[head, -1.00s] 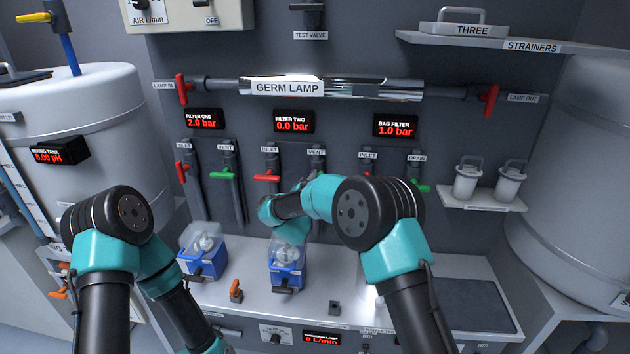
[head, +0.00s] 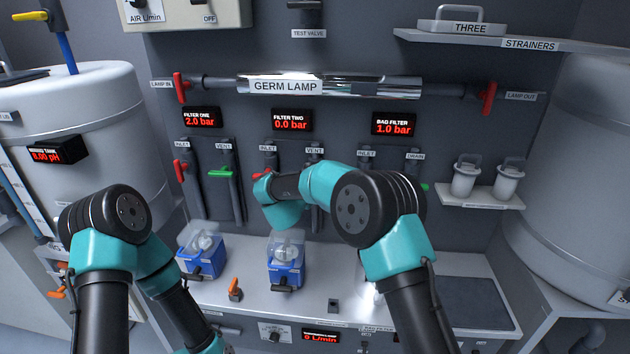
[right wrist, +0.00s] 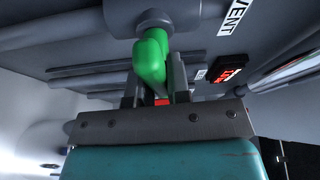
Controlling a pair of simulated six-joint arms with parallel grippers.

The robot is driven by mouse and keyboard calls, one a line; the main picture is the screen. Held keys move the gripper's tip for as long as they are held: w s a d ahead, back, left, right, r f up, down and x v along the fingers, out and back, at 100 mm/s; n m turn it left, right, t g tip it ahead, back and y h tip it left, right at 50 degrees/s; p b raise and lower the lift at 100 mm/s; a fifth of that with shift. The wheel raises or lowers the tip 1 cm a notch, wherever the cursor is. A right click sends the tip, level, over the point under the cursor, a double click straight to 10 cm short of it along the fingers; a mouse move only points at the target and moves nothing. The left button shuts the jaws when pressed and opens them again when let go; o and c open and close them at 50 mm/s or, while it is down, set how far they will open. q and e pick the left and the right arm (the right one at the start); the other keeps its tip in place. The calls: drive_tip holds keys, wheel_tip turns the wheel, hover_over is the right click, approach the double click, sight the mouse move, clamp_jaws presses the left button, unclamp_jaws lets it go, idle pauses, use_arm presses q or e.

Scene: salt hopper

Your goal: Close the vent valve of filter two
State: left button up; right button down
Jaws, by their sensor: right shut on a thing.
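The filter two vent valve's green handle (right wrist: 152,58) shows in the right wrist view, below a grey round valve body (right wrist: 150,18) and near a VENT label (right wrist: 233,17). My right gripper (right wrist: 155,88) is shut on this handle, with a finger on either side. In the head view my right arm hides the handle and the gripper; the grey vent pipe's label (head: 315,149) shows above. The filter two display (head: 292,121) reads 0.0 bar. The handle's exact angle cannot be told. My left gripper is out of view.
Filter one's green vent handle (head: 220,173) and red inlet handle (head: 180,171) are to the left. Two blue-based units (head: 285,275) (head: 205,262) stand on the bench below, near an orange lever (head: 235,287). The germ lamp (head: 330,88) runs across above.

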idle(0.3)
drive_tip(key=c, duration=1.1)
unclamp_jaws()
drive_tip(key=shift+s, duration=0.1)
drive_tip(key=v, duration=1.7)
drive_tip(key=shift+s+r, duration=0.1)
drive_tip(key=shift+r, duration=0.1)
